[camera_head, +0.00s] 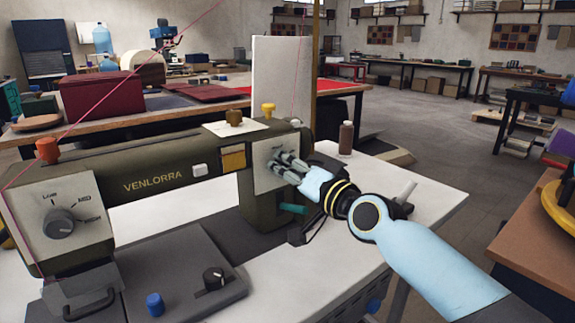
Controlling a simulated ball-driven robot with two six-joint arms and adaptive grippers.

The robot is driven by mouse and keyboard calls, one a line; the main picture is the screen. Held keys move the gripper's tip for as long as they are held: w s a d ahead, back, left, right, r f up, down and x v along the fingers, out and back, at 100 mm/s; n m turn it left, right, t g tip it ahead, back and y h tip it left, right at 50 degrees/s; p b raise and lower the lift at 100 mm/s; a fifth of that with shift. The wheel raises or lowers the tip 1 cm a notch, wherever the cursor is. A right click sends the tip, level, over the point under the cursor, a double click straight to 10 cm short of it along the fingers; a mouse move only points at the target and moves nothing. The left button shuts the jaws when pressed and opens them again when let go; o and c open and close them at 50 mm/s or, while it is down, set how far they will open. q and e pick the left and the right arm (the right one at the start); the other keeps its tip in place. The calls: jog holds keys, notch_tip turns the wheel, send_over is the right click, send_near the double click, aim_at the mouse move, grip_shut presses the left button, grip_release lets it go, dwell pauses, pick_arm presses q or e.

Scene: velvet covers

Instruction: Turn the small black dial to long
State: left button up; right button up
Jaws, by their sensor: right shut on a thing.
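The olive-green sewing machine, marked VENLORRA (152,187), stands on a white table. At its right end is a pale panel (262,181) with small markings that I cannot read. My right gripper (278,164) reaches in from the right and is shut on the small black dial at this panel. The fingers hide nearly all of the dial, so I cannot tell where it points. My left gripper is not in view.
A larger grey dial (58,223) marked with low, medium and high settings is on the left panel. A black knob (213,278) and a blue knob (155,304) sit on the machine bed. A brown bottle (346,138) stands behind my right gripper.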

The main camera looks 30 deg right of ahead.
jog(key=shift+f+m+p, duration=0.1)
jog(key=shift+m+p, duration=0.35)
jog(key=shift+m, duration=1.75)
jog(key=o, duration=1.1)
jog(key=shift+o, duration=0.2)
jog(key=shift+s, duration=0.1)
jog(key=s+d, duration=0.1)
jog(key=s, duration=0.6)
jog(key=shift+s, duration=0.15)
